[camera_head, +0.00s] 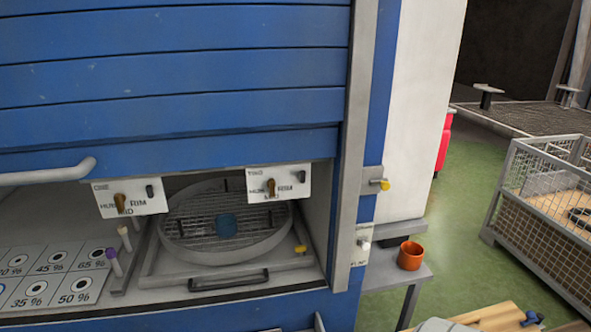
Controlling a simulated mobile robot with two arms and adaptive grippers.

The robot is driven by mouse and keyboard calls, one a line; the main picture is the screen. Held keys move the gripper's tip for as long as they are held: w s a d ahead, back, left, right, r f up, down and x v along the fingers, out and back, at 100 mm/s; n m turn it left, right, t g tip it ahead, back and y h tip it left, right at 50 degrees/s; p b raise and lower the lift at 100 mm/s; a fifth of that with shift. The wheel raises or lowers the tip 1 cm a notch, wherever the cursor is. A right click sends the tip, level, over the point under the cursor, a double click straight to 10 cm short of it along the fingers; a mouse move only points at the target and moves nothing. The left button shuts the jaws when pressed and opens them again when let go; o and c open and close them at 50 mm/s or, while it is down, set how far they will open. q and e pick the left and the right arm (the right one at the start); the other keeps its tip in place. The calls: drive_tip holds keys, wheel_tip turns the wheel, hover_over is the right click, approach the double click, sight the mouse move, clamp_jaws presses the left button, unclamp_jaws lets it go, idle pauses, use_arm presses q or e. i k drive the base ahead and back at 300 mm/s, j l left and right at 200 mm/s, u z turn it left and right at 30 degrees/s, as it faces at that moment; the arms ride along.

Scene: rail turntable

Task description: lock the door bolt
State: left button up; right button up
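A small bolt with a yellow knob (382,184) sits in a grey bracket on the blue frame, right of the opening; I take it for the door bolt, and cannot tell its locked state. The blue slatted door (170,70) is raised partway, with an opening below its lower edge. A grey bar handle (45,174) shows at the door's lower left. Neither of my grippers is in view.
Two white switch plates (272,195) hang at the door's lower edge. Inside are a round mesh tray (190,225) with a blue piece, and a percent-marked board (50,270). A white-knobbed switch (364,242), orange cup (410,256) and wire crate (545,200) are to the right.

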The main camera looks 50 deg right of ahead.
sight(385, 185)
drive_tip(key=z, duration=0.45)
drive_tip(key=i+j+z, duration=0.1)
drive_tip(key=z, duration=0.35)
drive_tip(key=j+z, duration=0.1)
drive_tip(key=z, duration=0.35)
drive_tip(key=j+z, duration=0.1)
drive_tip(key=z, duration=0.35)
drive_tip(key=j+z, duration=0.15)
drive_tip(key=z, duration=0.3)
